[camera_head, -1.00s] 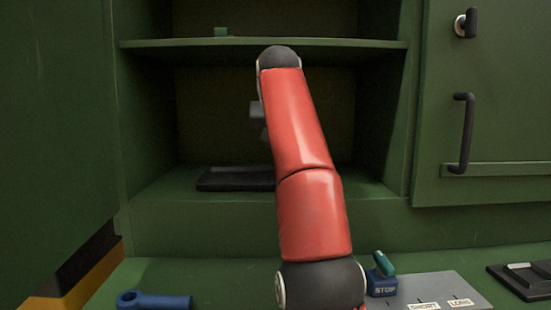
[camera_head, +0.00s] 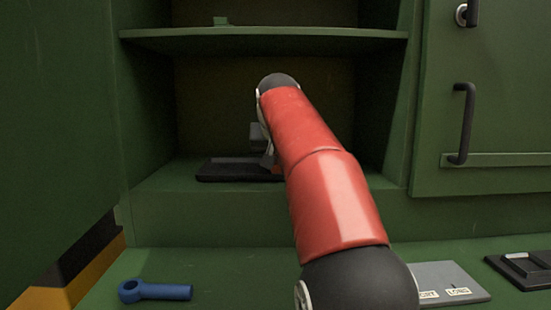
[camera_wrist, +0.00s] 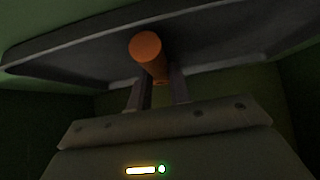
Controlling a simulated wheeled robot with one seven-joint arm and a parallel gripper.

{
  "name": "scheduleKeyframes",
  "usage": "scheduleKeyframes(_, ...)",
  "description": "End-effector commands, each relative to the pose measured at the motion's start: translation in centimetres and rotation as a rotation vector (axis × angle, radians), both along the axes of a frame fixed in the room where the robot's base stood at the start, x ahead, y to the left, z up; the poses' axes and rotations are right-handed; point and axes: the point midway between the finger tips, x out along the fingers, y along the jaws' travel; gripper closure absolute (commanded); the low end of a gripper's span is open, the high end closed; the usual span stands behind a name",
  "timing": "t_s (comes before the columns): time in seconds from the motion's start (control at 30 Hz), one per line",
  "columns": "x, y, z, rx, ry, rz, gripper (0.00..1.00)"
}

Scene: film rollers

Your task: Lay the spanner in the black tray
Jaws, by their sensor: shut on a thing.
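The black tray (camera_head: 222,173) lies on the floor of the green cabinet's open bay; the wrist view shows its dark inside and rim (camera_wrist: 55,62) close up. My gripper (camera_wrist: 160,84) is shut on an orange rod (camera_wrist: 146,47), whose round end faces the wrist camera. In the head view my gripper (camera_head: 266,160) is low over the tray's right part, with a bit of orange below it. I cannot tell whether the rod touches the tray, or whether it is part of the spanner. A blue ring-ended tool (camera_head: 160,291) lies on the green bench at lower left.
The bay's side walls stand to either side. A closed door with a black handle (camera_head: 461,125) is at right. A grey labelled panel (camera_head: 455,283) and a black tray-like item (camera_head: 525,268) lie on the bench.

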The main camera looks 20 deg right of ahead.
Motion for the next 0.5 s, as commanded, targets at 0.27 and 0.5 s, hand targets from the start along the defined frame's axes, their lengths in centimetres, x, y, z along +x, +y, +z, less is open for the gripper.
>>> scheduleKeyframes(0.27, 0.16, -0.10, -0.22, -0.001, -0.002, -0.001, 1.00)
scheduleKeyframes(0.5, 0.18, -0.11, -0.50, 0.000, 0.000, -0.001, 0.65)
